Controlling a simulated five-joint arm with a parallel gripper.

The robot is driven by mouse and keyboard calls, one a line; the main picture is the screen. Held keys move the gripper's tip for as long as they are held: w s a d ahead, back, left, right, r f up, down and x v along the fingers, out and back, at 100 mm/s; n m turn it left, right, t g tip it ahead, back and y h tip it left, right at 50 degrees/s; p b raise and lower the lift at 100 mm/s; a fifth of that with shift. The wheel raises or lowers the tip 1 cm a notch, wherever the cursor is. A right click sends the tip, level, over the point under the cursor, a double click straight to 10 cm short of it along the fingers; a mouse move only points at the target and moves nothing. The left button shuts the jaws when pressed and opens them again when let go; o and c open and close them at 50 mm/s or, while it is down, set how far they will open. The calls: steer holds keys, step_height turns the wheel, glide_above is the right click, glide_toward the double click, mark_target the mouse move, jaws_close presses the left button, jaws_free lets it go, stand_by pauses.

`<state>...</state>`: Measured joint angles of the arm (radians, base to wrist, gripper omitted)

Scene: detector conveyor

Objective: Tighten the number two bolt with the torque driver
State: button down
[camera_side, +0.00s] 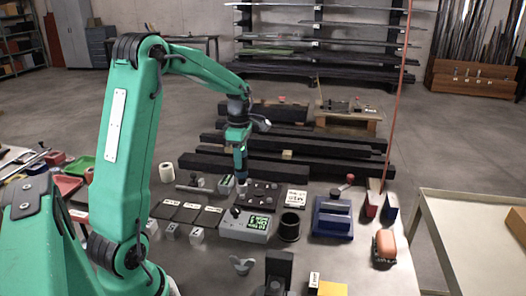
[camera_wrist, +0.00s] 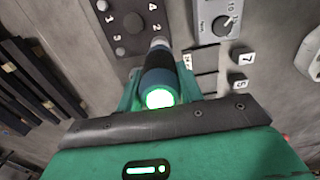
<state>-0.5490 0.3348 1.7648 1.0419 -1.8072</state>
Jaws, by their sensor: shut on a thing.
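My gripper (camera_side: 238,148) is shut on the torque driver (camera_wrist: 158,75), a dark teal cylinder with a pale tip and a glowing green end. In the side view the driver (camera_side: 241,166) points down over the left part of the dark bolt plate (camera_side: 268,189). In the wrist view the plate (camera_wrist: 124,37) carries the numerals 1 to 4 and round bolt heads. The driver's tip lies close to the numeral 2 (camera_wrist: 155,28). The bolt there is hidden by the driver, and I cannot tell whether the tip touches it.
A grey dial box (camera_side: 245,226) with a green display stands in front of the plate, and a black cup (camera_side: 289,227) stands to its right. A blue block (camera_side: 332,219) is farther right. Dark cards (camera_side: 186,214) lie left. Black beams (camera_side: 240,166) run behind the plate.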

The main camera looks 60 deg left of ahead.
steer(key=shift+f, duration=1.7)
stand_by(5.7)
